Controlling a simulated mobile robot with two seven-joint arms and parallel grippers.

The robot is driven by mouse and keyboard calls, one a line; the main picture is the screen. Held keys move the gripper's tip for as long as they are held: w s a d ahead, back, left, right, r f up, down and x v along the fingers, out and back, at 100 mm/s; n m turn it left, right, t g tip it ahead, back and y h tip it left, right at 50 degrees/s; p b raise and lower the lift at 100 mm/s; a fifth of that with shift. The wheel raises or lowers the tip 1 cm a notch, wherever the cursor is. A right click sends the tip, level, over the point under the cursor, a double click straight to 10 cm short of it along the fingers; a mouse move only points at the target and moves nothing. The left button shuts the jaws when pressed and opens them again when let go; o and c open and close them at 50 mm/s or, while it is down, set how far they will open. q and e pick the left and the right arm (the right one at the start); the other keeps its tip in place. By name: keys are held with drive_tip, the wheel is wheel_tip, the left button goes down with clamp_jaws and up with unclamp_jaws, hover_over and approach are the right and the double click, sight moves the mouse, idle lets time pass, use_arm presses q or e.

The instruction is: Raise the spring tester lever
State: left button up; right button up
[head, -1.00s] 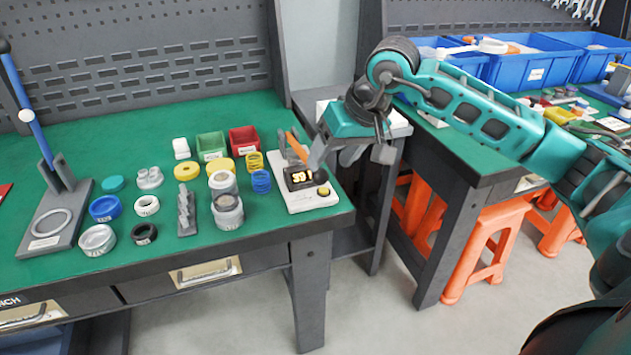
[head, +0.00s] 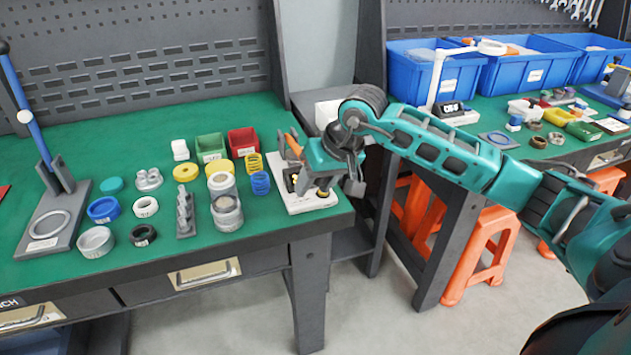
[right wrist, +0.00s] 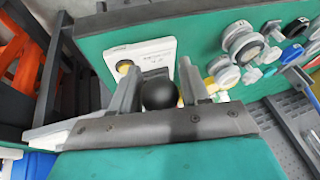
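The spring tester (head: 318,203) is a white-based device at the right end of the green bench. An orange bar (head: 296,139) rises at its back; most of the device is hidden behind my right gripper. My right gripper (head: 306,188) is over the tester, fingers pointing down. In the right wrist view, a round black knob (right wrist: 160,94) lies between the two fingers (right wrist: 162,85), which stand apart around it; contact cannot be told. The tester's white base (right wrist: 150,58) with a yellow button shows beyond the fingers. My left gripper is not in view.
Yellow and blue springs (head: 260,183) stand close left of the tester. Red (head: 243,142) and green (head: 211,148) bins are behind. Several rings and cylinders cover the bench's middle. A blue-levered press (head: 32,125) stands at left. Blue crates (head: 428,75) sit on the right bench.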

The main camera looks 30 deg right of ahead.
clamp_jaws()
drive_tip(key=shift+r, duration=0.15)
